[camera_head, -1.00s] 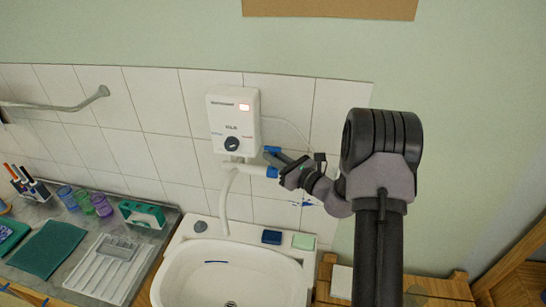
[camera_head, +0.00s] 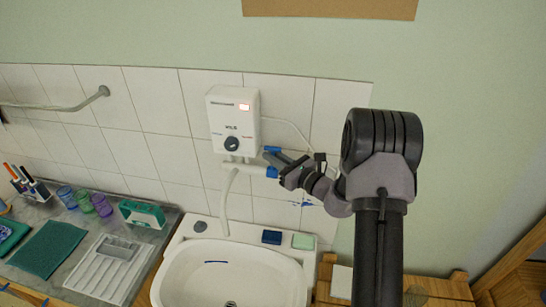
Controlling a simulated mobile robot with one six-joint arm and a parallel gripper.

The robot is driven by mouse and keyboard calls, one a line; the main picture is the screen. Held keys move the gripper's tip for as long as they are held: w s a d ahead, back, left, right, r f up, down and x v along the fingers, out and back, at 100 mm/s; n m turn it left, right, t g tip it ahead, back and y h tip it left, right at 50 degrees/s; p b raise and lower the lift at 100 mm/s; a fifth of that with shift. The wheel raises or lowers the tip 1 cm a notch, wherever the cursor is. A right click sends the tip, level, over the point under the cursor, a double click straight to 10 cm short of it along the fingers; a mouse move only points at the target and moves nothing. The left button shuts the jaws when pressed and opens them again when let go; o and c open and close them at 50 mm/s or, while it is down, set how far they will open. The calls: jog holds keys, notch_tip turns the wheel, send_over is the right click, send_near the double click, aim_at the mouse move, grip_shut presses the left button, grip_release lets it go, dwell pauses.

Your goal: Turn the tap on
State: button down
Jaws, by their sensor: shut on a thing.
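The tap is a white pipe fitting (camera_head: 245,168) below a white wall-mounted water heater (camera_head: 234,121). Its white curved spout (camera_head: 226,198) hangs down over the white sink (camera_head: 234,278). A blue part, which looks like the tap handle (camera_head: 271,172), sits at the right end of the fitting. My gripper (camera_head: 281,163) is beside this end, reaching in from the right, and is shut on the handle. The exact contact is small and partly hidden by the fingers. No water shows below the spout.
A blue sponge (camera_head: 271,237) and a pale green soap block (camera_head: 303,241) lie on the sink's back rim. A drainer tray (camera_head: 106,268), cups (camera_head: 84,203) and a green-white box (camera_head: 141,213) stand on the left counter. A towel rail (camera_head: 62,105) is on the wall.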

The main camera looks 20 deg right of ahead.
jog(key=shift+f, duration=0.1)
jog(key=b, duration=0.2)
jog(key=f+n+b, duration=0.1)
jog(key=b, duration=0.1)
jog(key=shift+s+a+t, duration=0.1)
jog(key=shift+s+t, duration=0.1)
jog(key=shift+t, duration=0.1)
jog(key=s+n+t+y+b, duration=0.1)
jog(key=n+b, duration=0.1)
jog(key=b, duration=0.4)
jog(key=shift+a, duration=0.4)
jog(key=shift+s+a+r+n+b, duration=0.1)
jog(key=shift+s+r+n+b, duration=0.15)
jog(key=shift+b, duration=0.55)
jog(key=shift+r, duration=0.1)
jog(key=c, duration=1.5)
grip_release()
